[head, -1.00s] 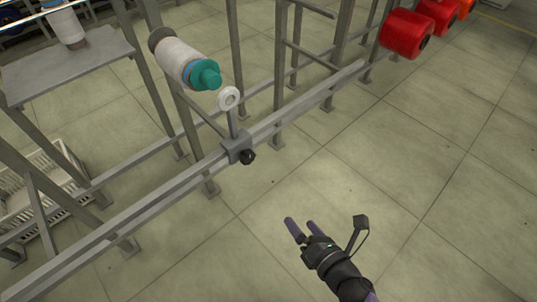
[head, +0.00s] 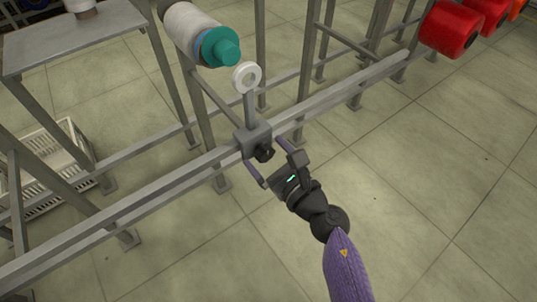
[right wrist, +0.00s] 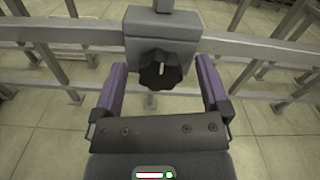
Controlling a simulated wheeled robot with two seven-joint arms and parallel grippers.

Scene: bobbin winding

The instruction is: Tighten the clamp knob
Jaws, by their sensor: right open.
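The black clamp knob (head: 264,153) sits on the front of a grey clamp block (head: 252,136) on the metal rail. In the right wrist view the lobed knob (right wrist: 160,69) shows between the fingers, with the clamp block (right wrist: 182,24) behind it. My right gripper (head: 268,160) is open, its two purple fingers on either side of the knob. In the right wrist view gaps show between the knob and both fingers (right wrist: 160,85). A post with a white ring guide (head: 247,77) rises from the block. My left gripper is not in view.
The grey rail (head: 350,88) runs diagonally across the frame. A white bobbin with a teal end (head: 205,38) is above left of the clamp. Red bobbins (head: 451,27) are at upper right, a white crate (head: 50,165) at left. The floor at right is clear.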

